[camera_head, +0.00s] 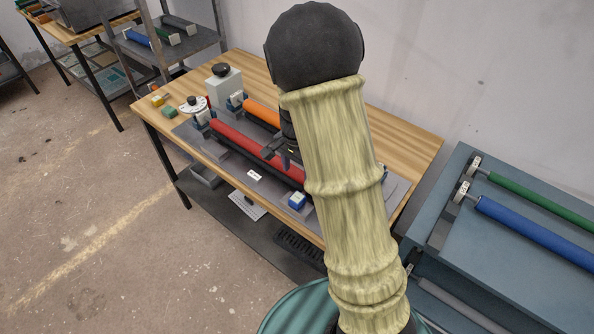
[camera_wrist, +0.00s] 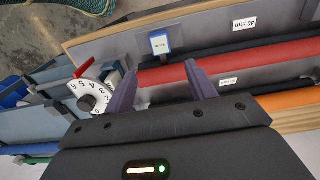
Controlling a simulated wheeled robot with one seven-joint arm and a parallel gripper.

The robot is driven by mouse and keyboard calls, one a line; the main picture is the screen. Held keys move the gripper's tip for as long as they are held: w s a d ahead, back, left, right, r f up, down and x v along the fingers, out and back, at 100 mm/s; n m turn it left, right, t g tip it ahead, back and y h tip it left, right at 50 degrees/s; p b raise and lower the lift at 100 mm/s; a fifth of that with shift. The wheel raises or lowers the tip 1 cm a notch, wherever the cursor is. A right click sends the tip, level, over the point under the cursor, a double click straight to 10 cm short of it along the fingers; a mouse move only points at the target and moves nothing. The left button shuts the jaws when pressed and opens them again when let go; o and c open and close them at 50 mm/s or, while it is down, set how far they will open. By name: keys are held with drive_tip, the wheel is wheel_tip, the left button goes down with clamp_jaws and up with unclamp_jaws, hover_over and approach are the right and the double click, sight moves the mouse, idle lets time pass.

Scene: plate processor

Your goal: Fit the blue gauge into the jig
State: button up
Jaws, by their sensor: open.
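The blue gauge (camera_head: 297,201) is a small blue block with a white label, on the front edge of the grey roller fixture. It also shows in the wrist view (camera_wrist: 159,43), beyond the red roller. The fixture (camera_head: 255,174) carries a red roller and an orange roller; I cannot tell which part of it is the jig. My gripper (camera_head: 287,152) is over the fixture, behind the gauge and apart from it. In the wrist view my gripper (camera_wrist: 163,80) is open, its two fingers spread near the red roller with nothing between them. My arm hides the fixture's right part.
The red roller (camera_head: 240,143) and orange roller (camera_head: 262,113) lie near my gripper. A white numbered dial (camera_wrist: 90,96) stands close beside one finger. A blue-grey cabinet (camera_head: 530,215) holds rollers at right.

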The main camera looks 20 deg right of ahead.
idle(0.3)
drive_tip(key=s+r+n+t, duration=0.1)
drive_tip(key=s+r+n, duration=0.2)
drive_tip(key=s+n, duration=0.2)
drive_tip(key=s+r+n+t, duration=0.1)
drive_tip(key=s+r+n, duration=0.2)
drive_tip(key=s, duration=0.6)
drive_tip(key=n, duration=0.2)
drive_tip(key=shift+s+r+n+t, duration=0.2)
drive_tip(key=shift+r+n+t, duration=0.1)
drive_tip(key=shift+n, duration=0.1)
drive_tip(key=c, duration=0.4)
drive_tip(key=shift+d, duration=0.1)
drive_tip(key=shift+c, duration=0.2)
